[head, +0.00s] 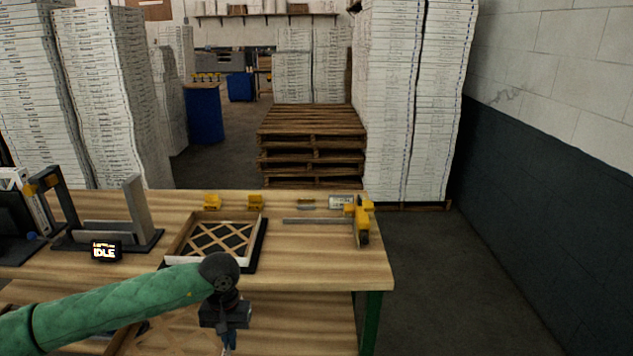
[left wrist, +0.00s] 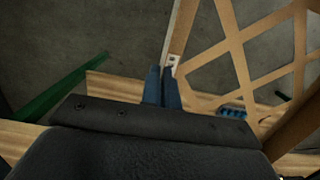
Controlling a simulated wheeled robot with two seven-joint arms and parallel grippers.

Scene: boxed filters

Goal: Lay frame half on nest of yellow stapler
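A tan lattice frame half (left wrist: 238,55) fills the right of the left wrist view. Its corner lies at the tips of my left gripper (left wrist: 163,80), whose two blue fingers are close together and appear shut on it. Part of the frame overhangs the grey floor. My right gripper is not in view.
A white-edged frame with lattice (head: 211,242) lies on a dark base left of the rail. Yellow blocks (head: 212,201) sit behind. The tabletop (head: 315,260) before the rail is clear.

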